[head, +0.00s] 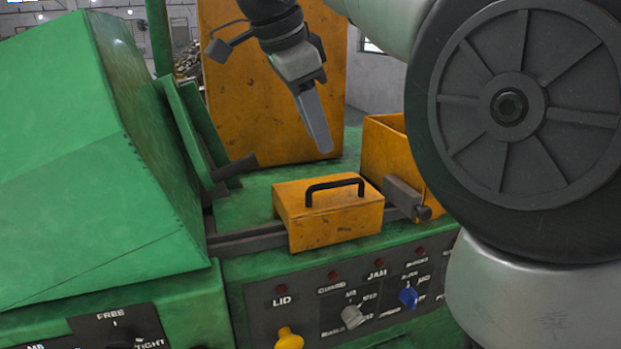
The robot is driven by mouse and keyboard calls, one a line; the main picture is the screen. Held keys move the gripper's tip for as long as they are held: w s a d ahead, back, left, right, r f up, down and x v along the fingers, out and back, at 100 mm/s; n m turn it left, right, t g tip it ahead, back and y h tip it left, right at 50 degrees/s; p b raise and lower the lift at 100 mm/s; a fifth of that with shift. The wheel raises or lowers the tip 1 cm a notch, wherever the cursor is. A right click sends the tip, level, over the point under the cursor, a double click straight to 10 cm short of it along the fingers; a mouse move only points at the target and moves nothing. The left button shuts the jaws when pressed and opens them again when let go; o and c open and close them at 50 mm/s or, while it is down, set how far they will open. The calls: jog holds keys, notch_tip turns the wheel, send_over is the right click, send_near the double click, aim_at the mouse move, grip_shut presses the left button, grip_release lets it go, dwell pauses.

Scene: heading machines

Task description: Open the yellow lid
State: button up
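The yellow lid (322,222) is a small worn yellow box-shaped cover with a black bar handle (335,184) on its top. It sits level on the green machine top, near the front edge above the control panel. My gripper (318,138) points down above and slightly behind the handle, apart from it. It is seen edge-on, with one finger face showing, so its opening cannot be made out. Nothing shows held at its tip.
A green hood (90,160) rises at left. A yellow panel (265,95) stands behind, and an open yellow box (384,150) sits right of the lid. A control panel (350,290) with knobs lies below. My own arm fills the right side.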

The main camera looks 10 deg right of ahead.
aim_at(332, 185)
jog(key=b+x, duration=0.1)
jog(key=x, duration=0.9)
jog(key=shift+f, duration=0.15)
grip_shut()
